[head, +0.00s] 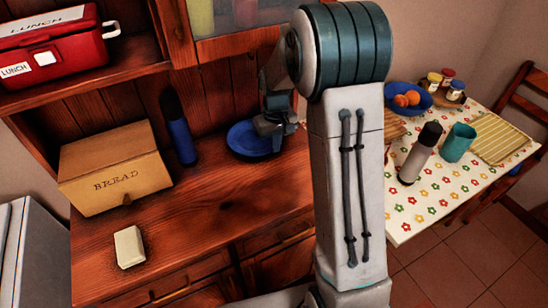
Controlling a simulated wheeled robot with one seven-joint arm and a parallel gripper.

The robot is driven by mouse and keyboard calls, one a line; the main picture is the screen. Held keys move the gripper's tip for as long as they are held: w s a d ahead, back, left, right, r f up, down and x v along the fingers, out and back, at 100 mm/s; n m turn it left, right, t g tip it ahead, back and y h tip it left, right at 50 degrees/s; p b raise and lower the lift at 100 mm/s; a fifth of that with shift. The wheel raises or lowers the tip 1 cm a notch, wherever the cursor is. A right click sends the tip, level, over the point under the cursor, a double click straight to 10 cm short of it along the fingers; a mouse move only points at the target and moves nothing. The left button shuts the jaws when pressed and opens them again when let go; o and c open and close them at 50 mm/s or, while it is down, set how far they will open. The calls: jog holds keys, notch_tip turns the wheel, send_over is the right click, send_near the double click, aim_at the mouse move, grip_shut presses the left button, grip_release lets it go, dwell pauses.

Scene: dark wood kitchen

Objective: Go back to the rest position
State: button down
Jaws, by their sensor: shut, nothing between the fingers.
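My gripper (274,129) hangs over the blue bowl (248,141) on the wooden hutch counter (200,215). Its fingers are small and partly lost against the bowl, and they look shut with nothing held. I cannot tell whether they touch the bowl. My arm rises in the middle of the view and hides part of the counter and the table behind it.
A bread box (115,168), a dark blue bottle (180,130) and a pale block (129,247) stand on the counter. A red lunch box (52,45) sits on the shelf above. At right, a table (405,222) bears a tumbler (420,153), a teal cup (459,143) and a fruit bowl (423,102).

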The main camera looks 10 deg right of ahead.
jog(key=s+r+m+t, duration=0.1)
jog(key=s+r+t, duration=0.1)
jog(key=s+r, duration=1.05)
jog(key=s+m+t, duration=0.1)
jog(key=s, duration=1.1)
jog(key=shift+a, duration=0.35)
jog(key=shift+s, duration=0.1)
